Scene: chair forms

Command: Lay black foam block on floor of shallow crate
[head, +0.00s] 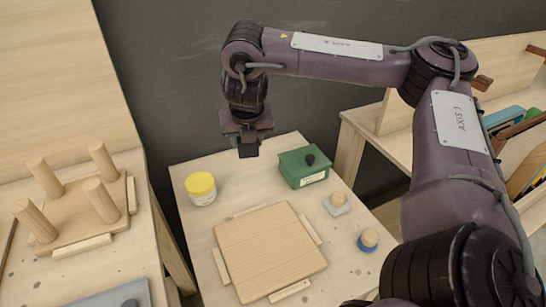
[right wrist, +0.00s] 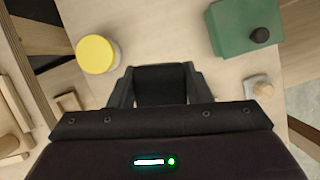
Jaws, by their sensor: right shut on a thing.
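My right gripper (head: 247,146) hangs from the arm high in the head view, pointing down above the back of the middle table. It is shut on a black foam block (right wrist: 161,85), which sits between the two fingers in the right wrist view. In the head view the block (head: 248,151) is a small dark shape at the fingertips, clear of the table top. I cannot make out a shallow crate for certain in either view. My left gripper is not in view.
The middle table holds a yellow-lidded jar (head: 201,188), a green box (head: 303,168) with a black knob, a square wooden board (head: 268,250) between strips, and two small knobbed pieces (head: 337,204) (head: 368,240). A pegged wooden seat (head: 75,212) stands left. A rack with boards is right.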

